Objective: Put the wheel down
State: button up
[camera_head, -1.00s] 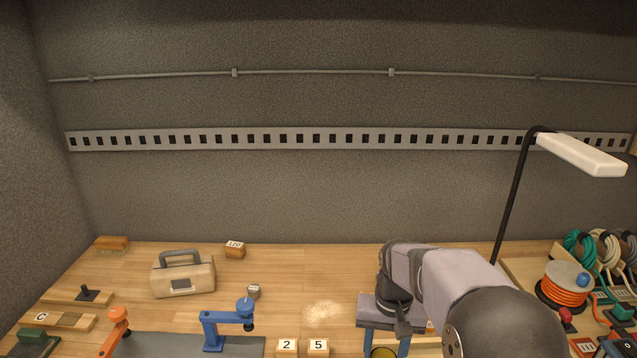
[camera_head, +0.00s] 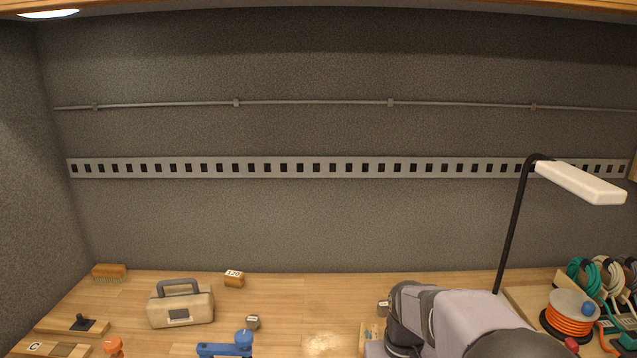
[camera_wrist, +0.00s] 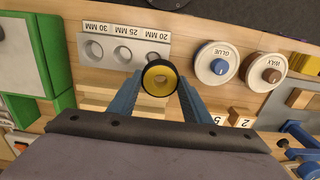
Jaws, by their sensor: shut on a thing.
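A small wheel with a black rim and yellow centre (camera_wrist: 147,77) is held between the two blue fingers of my gripper (camera_wrist: 160,78) in the wrist view. The fingers are shut on it. Beyond the wheel lies a light grey gauge plate (camera_wrist: 105,49) with round holes, marked 30, 25 and 20 MM. The wheel overlaps the plate's lower right end in the picture; whether it touches anything is not clear. In the head view my arm hides the gripper and the wheel.
Glue (camera_wrist: 216,63) and wax (camera_wrist: 264,71) pots stand right of the plate. A green-framed box (camera_wrist: 45,50) is at the left. Number blocks (camera_wrist: 241,117) lie near the right finger. In the head view, a lamp (camera_head: 580,183) and an orange cord spool (camera_head: 569,315) are at right.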

dwell(0.3)
jog(key=shift+w+a+r, duration=0.15)
jog(key=shift+w+r, duration=0.05)
jog(key=shift+w, duration=0.35)
jog(key=w+a+r+n+p, duration=0.1)
jog(key=w+a+r+n, duration=0.1)
jog(key=w+a+n, duration=0.45)
jog(key=w+a+r+n+p, duration=0.1)
jog(key=w+a+r+p, duration=0.15)
jog(key=w, duration=0.65)
jog(key=shift+a+f+p, duration=0.1)
jog(key=shift+f+p, duration=1)
jog(key=shift+f, duration=4.4)
jog(key=shift+f, duration=0.2)
jog(key=o, duration=0.8)
jog(key=shift+r, duration=0.1)
